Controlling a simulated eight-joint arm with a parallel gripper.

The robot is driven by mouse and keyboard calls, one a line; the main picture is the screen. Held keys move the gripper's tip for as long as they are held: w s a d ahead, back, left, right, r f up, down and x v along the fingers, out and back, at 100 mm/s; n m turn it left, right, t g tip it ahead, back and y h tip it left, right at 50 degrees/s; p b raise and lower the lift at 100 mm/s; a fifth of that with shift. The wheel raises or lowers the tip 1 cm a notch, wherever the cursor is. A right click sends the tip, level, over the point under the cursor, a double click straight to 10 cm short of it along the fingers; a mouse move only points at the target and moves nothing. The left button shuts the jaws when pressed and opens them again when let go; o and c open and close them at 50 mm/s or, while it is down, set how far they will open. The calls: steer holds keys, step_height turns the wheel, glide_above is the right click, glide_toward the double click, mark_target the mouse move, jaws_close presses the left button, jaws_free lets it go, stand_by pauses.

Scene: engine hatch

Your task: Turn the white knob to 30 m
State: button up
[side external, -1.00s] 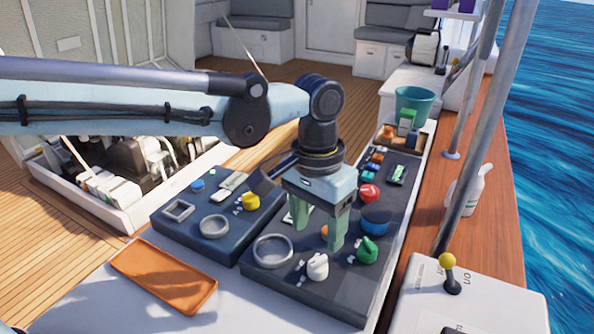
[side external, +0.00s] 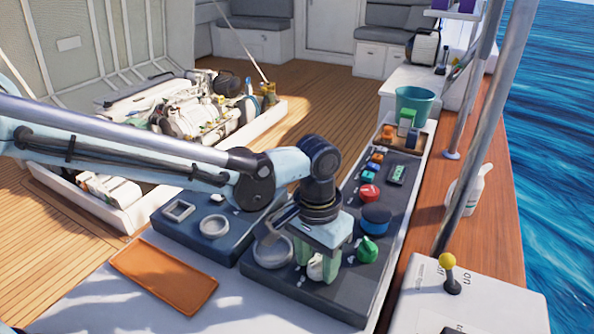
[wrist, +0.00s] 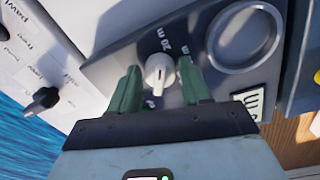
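The white knob (side external: 316,267) sits on the near end of the dark right-hand panel (side external: 262,284). In the wrist view the white knob (wrist: 159,71) shows between my green fingers, with a "20 m" label beyond it and part of another marking by the right finger. My gripper (side external: 317,268) points down over the knob. In the wrist view my gripper (wrist: 158,88) is open, one finger on each side of the knob with a gap showing. The 30 m mark cannot be made out.
A green knob (side external: 367,249) stands close to the right of my gripper. A round grey ring (side external: 274,251) is at its left. A blue round part (side external: 375,219) and a red knob (side external: 369,193) are farther back. An orange tray (side external: 163,277) lies at the left.

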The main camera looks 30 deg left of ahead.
steer(key=c, duration=0.7)
steer(key=shift+m, duration=0.3)
steer(key=m, duration=1.1)
steer(key=shift+w, duration=0.1)
steer(key=o, duration=1)
steer(key=shift+o, duration=0.2)
